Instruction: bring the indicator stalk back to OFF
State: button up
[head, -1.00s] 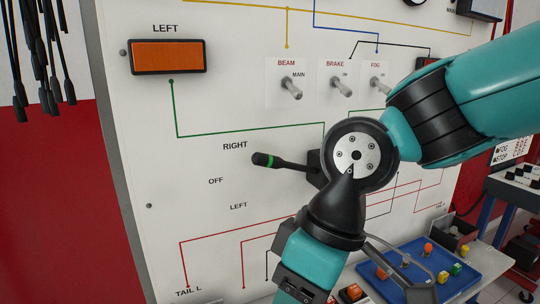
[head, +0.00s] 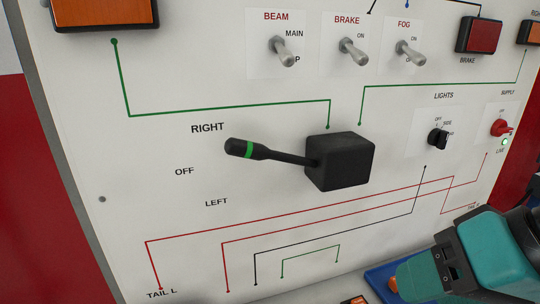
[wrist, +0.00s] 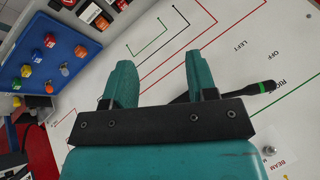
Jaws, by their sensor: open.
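The indicator stalk (head: 268,152) is a black lever with a green band. It sticks out to the left from a black block (head: 340,162) on the white panel. Its tip tilts up and lies just below the RIGHT label (head: 207,128), above the OFF label (head: 184,171). In the wrist view my gripper (wrist: 158,60) is open, with two teal fingers apart and nothing between them. There the stalk's banded tip (wrist: 262,87) shows right of the fingers. Its inner part and the block are hidden behind my gripper.
Toggle switches (head: 350,48) line the panel above the block. A black LIGHTS knob (head: 437,138) and a red SUPPLY knob (head: 501,128) are to its right. A blue tray (wrist: 68,22) with several coloured parts lies beside the panel's lower edge. The panel around the stalk is clear.

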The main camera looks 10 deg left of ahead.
jog(key=w+a+m+t+y+b, duration=0.2)
jog(key=a+m+t+y+b, duration=0.1)
jog(key=a+m, duration=0.3)
jog(key=m+t+y+b, duration=0.35)
jog(key=m+y, duration=0.25)
jog(key=m, duration=0.2)
send_near(246, 147)
jog(key=shift+t, duration=0.25)
jog(key=p+x, duration=0.9)
jog(key=p, duration=1.1)
jog(key=shift+a+f+p, duration=0.15)
jog(key=shift+a+p, duration=0.15)
jog(key=shift+a, duration=0.05)
jog(key=shift+w+a+f+p, duration=0.3)
jog(key=shift+w+a+p, duration=0.1)
jog(key=shift+w+a, duration=0.15)
jog(key=shift+s, duration=0.1)
grip_shut()
